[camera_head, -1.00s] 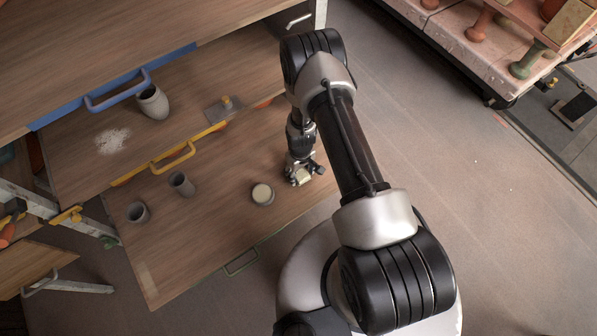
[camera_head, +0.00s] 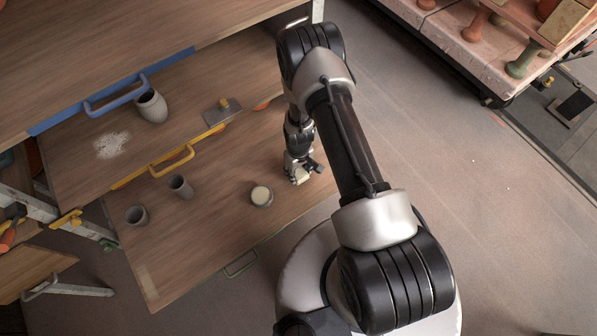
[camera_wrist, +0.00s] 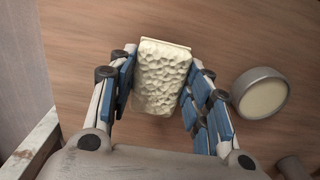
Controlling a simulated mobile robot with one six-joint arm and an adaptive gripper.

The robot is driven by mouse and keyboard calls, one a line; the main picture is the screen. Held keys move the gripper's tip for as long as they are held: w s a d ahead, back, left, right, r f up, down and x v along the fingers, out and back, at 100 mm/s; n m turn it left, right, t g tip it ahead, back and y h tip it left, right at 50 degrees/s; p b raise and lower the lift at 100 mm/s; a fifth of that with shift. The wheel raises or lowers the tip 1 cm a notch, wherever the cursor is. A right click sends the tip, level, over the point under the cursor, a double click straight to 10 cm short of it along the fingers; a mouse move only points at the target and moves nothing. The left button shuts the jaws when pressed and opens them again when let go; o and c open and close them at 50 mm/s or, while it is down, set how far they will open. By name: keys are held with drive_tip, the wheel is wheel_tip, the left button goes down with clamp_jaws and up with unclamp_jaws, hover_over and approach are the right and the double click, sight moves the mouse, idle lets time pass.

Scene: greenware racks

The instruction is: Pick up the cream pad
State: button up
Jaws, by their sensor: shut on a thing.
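The cream pad (camera_wrist: 163,78) is a pale block with a pitted, sponge-like face. In the wrist view it sits between the two blue-lined fingers of my gripper (camera_wrist: 166,92), which press on its left and right sides. In the head view my gripper (camera_head: 298,178) is over the right part of the lowest wooden drawer board (camera_head: 205,240). The pad is mostly hidden by the gripper there. I cannot tell whether the pad touches the board or is just above it.
A round grey pot with cream contents (camera_head: 262,196) stands close left of my gripper, and to its right in the wrist view (camera_wrist: 240,92). Two grey cups (camera_head: 180,186) (camera_head: 137,215) stand farther left. A vase (camera_head: 152,106) and a trowel (camera_head: 222,112) are on the board above.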

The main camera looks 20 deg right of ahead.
sight(299, 172)
wheel_tip(299, 172, up, 18)
drive_tip(key=p, duration=0.4)
drive_tip(key=o, duration=0.6)
drive_tip(key=shift+f, duration=0.1)
drive_tip(key=c, duration=0.4)
